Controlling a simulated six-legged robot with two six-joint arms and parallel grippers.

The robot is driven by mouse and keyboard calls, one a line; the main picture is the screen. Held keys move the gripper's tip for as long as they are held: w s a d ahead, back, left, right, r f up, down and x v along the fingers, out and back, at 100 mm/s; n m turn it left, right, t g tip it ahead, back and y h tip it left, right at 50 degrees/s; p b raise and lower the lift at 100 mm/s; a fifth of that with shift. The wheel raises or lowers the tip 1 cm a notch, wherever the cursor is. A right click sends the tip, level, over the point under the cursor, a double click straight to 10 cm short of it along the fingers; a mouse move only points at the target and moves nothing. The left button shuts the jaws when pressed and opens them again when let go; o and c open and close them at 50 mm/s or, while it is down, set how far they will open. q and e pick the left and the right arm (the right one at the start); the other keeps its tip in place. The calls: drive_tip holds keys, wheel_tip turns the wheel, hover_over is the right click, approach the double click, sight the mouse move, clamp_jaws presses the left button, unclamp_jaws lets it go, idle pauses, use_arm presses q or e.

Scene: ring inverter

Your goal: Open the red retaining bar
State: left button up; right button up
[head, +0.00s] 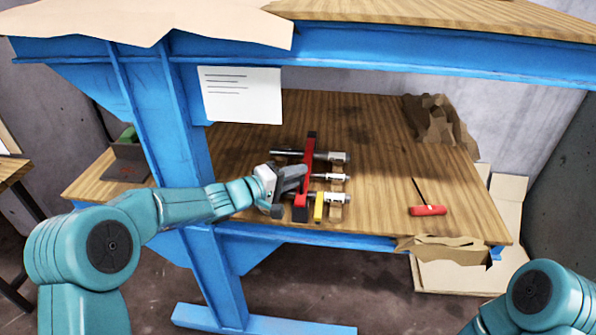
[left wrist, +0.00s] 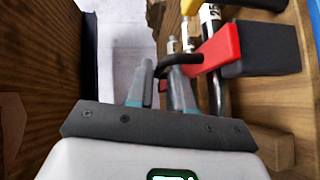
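The red retaining bar (head: 306,172) lies across several pale metal-ended cylinders on the wooden shelf. In the left wrist view a red block (left wrist: 217,50) with a dark end carries a bent black handle (left wrist: 182,59). My left gripper (head: 298,178) is at the left side of the bar. In the left wrist view my left gripper's fingertips (left wrist: 159,72) stand either side of the handle's bent end; I cannot tell whether both press on it. My right gripper is out of view; only a part of the right arm shows at the lower right.
A red-handled screwdriver (head: 428,210) lies on the shelf to the right. Crumpled brown paper (head: 440,122) is at the back right. A blue post (head: 183,135) with a white sheet (head: 242,95) stands left of the bar. The shelf between bar and screwdriver is clear.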

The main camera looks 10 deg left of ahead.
use_arm(q)
drive_tip(key=shift+w+d, duration=0.25)
drive_tip(key=shift+d, duration=0.1)
clamp_jaws()
drive_tip(key=r+p, duration=0.2)
drive_tip(key=p, duration=0.1)
drive_tip(key=r+p, duration=0.1)
drive_tip(key=p, duration=0.1)
drive_tip(key=shift+w+r+n+g, duration=0.35)
drive_tip(key=shift+n+g, duration=0.05)
drive_tip(key=w+r+g+p, duration=0.1)
drive_tip(key=r+p, duration=0.1)
drive_tip(key=p, duration=0.4)
drive_tip(key=w+r+n+g+y+p, duration=0.1)
drive_tip(key=r+p, duration=0.1)
drive_tip(key=p, duration=0.4)
drive_tip(key=shift+w+r+n, duration=0.15)
drive_tip(key=shift+n, duration=0.15)
